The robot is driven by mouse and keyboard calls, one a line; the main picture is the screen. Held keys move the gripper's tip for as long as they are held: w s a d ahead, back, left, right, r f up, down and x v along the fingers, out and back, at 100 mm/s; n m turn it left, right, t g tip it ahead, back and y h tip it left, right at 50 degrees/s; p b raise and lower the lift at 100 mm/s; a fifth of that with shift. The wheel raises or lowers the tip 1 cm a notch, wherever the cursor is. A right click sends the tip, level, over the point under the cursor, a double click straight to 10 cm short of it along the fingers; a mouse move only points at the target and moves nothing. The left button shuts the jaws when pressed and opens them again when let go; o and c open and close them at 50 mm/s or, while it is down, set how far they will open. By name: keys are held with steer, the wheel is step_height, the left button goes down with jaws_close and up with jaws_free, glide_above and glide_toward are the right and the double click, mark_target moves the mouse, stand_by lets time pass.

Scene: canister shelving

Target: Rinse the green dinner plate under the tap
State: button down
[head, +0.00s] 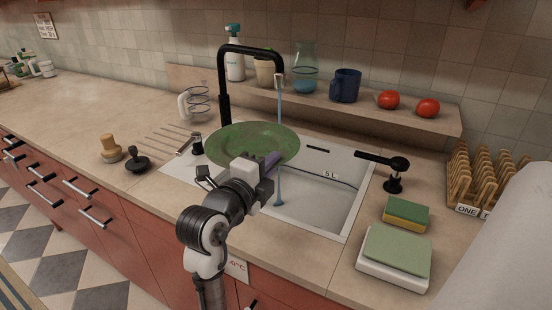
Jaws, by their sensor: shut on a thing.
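The green dinner plate (240,140) is held roughly level above the left part of the sink (318,205). My gripper (268,166) is shut on the plate's near right edge; the fingertips are partly hidden. The black tap (250,50) arches up behind the plate. A stream of water (281,115) falls from its spout over the right part of the plate, and water also shows below the plate, reaching the sink floor. Whether the stream strikes the plate or passes behind its edge, I cannot tell clearly.
A ledge behind holds a spray bottle (234,55), a glass vase (305,70), a blue mug (345,86) and tomatoes (388,99). Right of the sink are a black lever (390,164), a sponge (406,213), a scale (394,255) and a wooden rack (482,175). Brushes (110,148) stand at left.

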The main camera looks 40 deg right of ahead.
mark_target(269, 147)
steer(key=shift+w+d+f+p, duration=0.25)
steer(key=shift+w+d, duration=0.65)
steer(key=shift+w, duration=0.35)
steer(key=shift+w+d+f+p, duration=0.25)
steer(key=shift+w+d, duration=0.7)
steer(key=shift+w, duration=0.35)
steer(key=shift+w+d+f+p, duration=0.15)
steer(key=shift+w+d+f, duration=0.1)
steer(key=shift+w+d, duration=0.85)
steer(key=w+b, duration=0.1)
steer(key=w+d+f+b, duration=0.1)
steer(key=shift+w+d, duration=0.15)
steer(key=shift+w, duration=0.2)
steer(key=shift+w+d+b, duration=0.45)
steer(key=shift+w, duration=0.15)
steer(key=shift+s+d, duration=0.1)
steer(key=shift+s+d+b, duration=0.25)
steer(key=shift+d+b, duration=0.1)
steer(key=shift+d, duration=0.05)
steer(key=shift+w+a, duration=0.1)
steer(key=shift+a, duration=0.05)
steer(key=shift+w+a+f+b, duration=0.1)
steer(key=shift+w+a+b, duration=0.15)
steer(key=shift+b, duration=0.25)
steer(key=shift+a, duration=0.15)
